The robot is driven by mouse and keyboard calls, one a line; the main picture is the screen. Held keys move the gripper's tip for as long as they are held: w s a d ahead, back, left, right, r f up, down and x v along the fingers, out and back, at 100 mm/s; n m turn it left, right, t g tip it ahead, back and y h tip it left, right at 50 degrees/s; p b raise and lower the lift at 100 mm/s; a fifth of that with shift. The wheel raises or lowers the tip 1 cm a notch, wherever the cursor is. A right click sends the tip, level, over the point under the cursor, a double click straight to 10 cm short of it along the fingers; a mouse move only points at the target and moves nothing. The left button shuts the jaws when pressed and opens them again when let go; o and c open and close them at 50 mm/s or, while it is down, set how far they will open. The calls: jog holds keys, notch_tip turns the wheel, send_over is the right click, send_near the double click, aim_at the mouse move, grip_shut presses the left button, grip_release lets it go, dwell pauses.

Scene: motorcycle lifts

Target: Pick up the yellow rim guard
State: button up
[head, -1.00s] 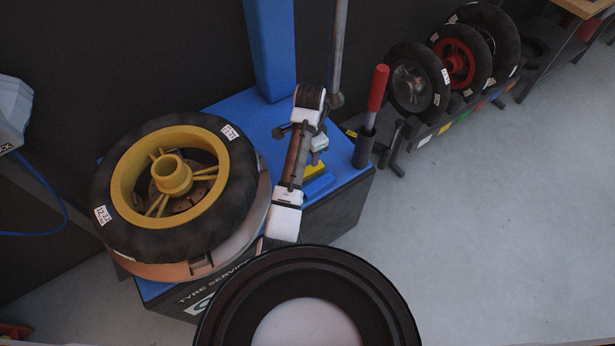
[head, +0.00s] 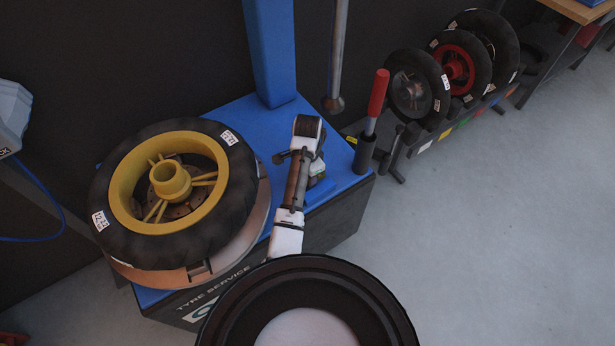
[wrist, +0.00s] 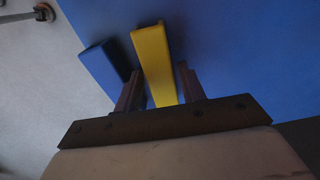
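The yellow rim guard (wrist: 152,55) is a narrow block on the blue surface in the wrist view. My gripper (wrist: 158,78) is open, with one dark finger on each side of the guard's near part. A gap shows on both sides, wider on the right. Whether the fingers reach down to its height I cannot tell. A blue rim guard (wrist: 104,64) lies just left of it, beside the left finger.
A tyre on a yellow wheel (head: 127,177) lies on the turntable (head: 243,232), left of my arm. A red-handled tool stands in a dark holder (head: 364,153) to the right. A blue column (head: 269,55) rises behind. Wheels stand on a rack (head: 442,137) at the right.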

jog(key=c, duration=0.7)
jog(key=shift+r, duration=0.15)
